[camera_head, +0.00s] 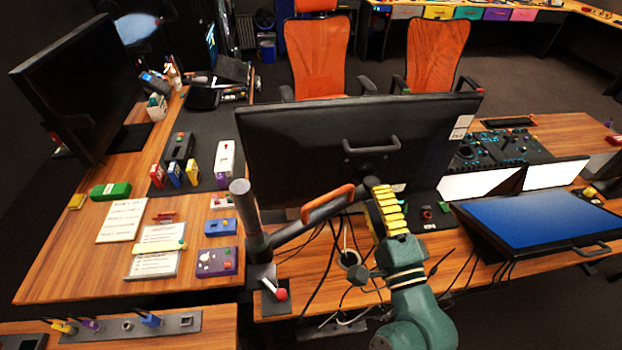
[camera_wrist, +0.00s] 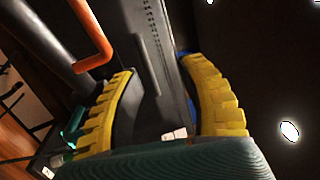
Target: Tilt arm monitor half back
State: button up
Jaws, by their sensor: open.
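The arm monitor (camera_head: 300,145) stands in the middle of the head view with its black back toward me and a grey handle (camera_head: 371,144) on it. It hangs on a grey jointed arm (camera_head: 300,225) with an orange handle (camera_head: 331,202), fixed to a post on the left. My gripper (camera_head: 381,190), with yellow ribbed fingers, is at the monitor's lower edge, right of the orange handle. In the wrist view my gripper (camera_wrist: 157,68) is open, and a dark slab edge of the monitor (camera_wrist: 150,40) lies between the fingers. I cannot tell whether they touch it.
A red-knobbed lever (camera_head: 281,294) sits at the post's foot. Cables hang below the monitor. A blue-screened display (camera_head: 545,220) is at the right. Another black monitor (camera_head: 80,85) stands far left. Papers and small coloured boxes cover the left desk.

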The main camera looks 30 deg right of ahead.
aim_at(373, 150)
jog(key=s+d+f+h+b, duration=0.1)
jog(key=s+d+f, duration=0.2)
jog(key=f, duration=0.1)
jog(key=shift+m, duration=0.4)
jog(key=x, duration=1.6)
jog(key=shift+w+d+f, duration=0.15)
jog(key=shift+w+d, duration=0.15)
jog(key=shift+d, duration=0.1)
grip_shut()
